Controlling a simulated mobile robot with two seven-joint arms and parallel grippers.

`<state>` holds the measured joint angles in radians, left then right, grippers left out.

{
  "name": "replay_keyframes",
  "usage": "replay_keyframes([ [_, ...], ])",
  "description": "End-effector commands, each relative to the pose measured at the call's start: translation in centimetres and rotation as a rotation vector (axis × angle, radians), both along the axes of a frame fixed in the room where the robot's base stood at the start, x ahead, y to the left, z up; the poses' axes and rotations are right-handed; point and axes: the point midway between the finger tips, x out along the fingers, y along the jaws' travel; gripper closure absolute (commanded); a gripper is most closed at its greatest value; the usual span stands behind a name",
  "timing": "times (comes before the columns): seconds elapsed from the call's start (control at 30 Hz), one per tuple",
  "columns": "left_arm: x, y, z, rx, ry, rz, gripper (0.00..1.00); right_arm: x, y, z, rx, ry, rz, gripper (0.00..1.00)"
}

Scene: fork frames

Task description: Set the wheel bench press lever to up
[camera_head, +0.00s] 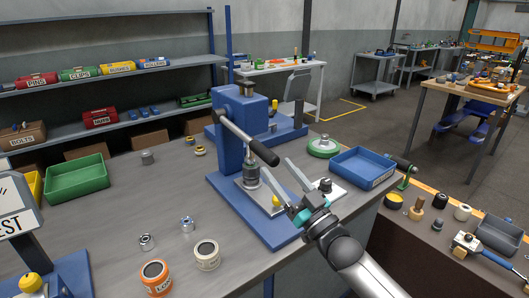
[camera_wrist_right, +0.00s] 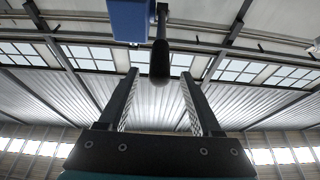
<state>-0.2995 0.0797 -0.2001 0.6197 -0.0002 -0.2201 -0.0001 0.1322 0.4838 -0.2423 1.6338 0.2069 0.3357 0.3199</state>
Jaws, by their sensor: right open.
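The blue bench press (camera_head: 240,125) stands on a blue base on the grey workbench. Its lever (camera_head: 243,137) is a grey rod with a black grip that slopes down to the right from the pivot on the press head. My right gripper (camera_head: 280,172) is open and empty, just below and right of the black grip. In the right wrist view the camera looks upward, and the lever's black end (camera_wrist_right: 160,62) shows between and beyond the two open fingers (camera_wrist_right: 158,85). The blue press head (camera_wrist_right: 131,20) shows above. My left gripper is not in view.
A blue bin (camera_head: 361,168) and a green round part (camera_head: 323,147) lie right of the press. A green tray (camera_head: 77,178), an orange-labelled can (camera_head: 156,277) and a cream can (camera_head: 207,255) are on the left bench. A sign (camera_head: 15,205) stands at the left edge.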

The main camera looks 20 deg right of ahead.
Motion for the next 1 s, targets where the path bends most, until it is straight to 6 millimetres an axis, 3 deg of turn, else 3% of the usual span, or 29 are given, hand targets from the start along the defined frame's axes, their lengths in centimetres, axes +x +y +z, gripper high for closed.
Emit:
replay_keyframes([
  [0.43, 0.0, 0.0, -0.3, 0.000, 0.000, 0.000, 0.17, 5.1, 1.8, 2.2, -0.002, -0.001, -0.001, 0.34],
  [0.87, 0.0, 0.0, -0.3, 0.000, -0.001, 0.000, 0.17, 5.8, 2.1, 2.5, -0.001, 0.001, 0.000, 0.34],
  [1.0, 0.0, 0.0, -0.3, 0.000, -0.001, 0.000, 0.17, 5.8, 2.1, 2.5, -0.001, 0.001, 0.000, 0.47],
])
